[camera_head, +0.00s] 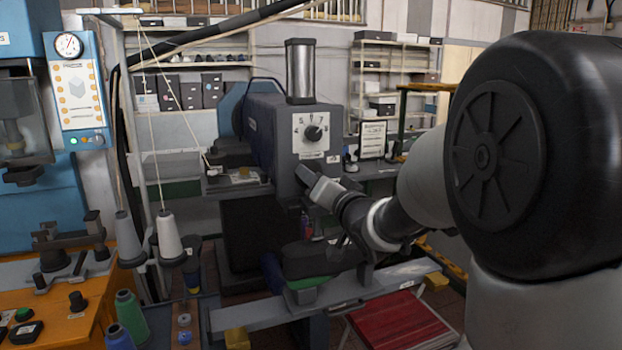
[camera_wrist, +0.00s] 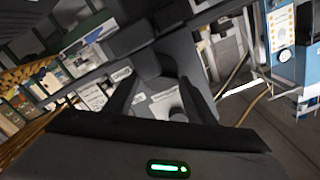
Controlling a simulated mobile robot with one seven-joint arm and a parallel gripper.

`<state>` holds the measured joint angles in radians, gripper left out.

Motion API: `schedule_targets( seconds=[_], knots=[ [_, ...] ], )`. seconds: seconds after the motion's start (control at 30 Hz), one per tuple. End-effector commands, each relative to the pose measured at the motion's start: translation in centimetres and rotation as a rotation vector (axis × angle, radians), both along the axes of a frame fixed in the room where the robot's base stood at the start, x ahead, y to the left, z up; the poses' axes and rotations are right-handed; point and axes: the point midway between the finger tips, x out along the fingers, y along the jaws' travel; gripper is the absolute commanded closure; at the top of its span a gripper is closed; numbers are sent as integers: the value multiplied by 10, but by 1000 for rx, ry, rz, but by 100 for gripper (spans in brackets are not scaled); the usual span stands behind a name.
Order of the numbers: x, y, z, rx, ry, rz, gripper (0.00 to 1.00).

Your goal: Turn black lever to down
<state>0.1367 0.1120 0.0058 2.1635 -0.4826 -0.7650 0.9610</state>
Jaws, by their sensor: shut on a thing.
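A grey machine (camera_head: 270,135) stands in the middle of the head view, with a white dial plate and a black round knob (camera_head: 314,133) on its front. My gripper (camera_head: 308,178) is at the machine's front, just below the dial plate. In the wrist view, the two dark fingers of my gripper (camera_wrist: 158,82) reach towards a dark piece (camera_wrist: 148,66) at their tips, which appears to be the black lever. My gripper is shut on it. The lever's shape and angle are mostly hidden by the fingers and hand in the head view.
Below my arm lies a grey bench rail (camera_head: 340,290) with a green-soled dark shape on it. Thread cones (camera_head: 168,235) and an orange table (camera_head: 70,320) are at the left. A blue machine with a gauge (camera_head: 75,90) stands far left.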

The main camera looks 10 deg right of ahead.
Motion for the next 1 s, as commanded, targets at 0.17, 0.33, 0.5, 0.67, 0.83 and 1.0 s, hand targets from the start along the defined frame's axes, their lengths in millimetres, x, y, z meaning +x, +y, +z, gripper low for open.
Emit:
schedule_targets(
  seconds=[0.17,0.33,0.5,0.67,0.83,1.0],
  knots=[
    [0,0,-1,23,6,0,72],
    [0,0,-1,28,7,0,72],
    [0,0,-1,28,7,0,72],
    [0,0,-1,27,7,0,31],
    [0,0,0,26,6,-1,31],
    [0,0,0,26,5,0,31]
  ],
)
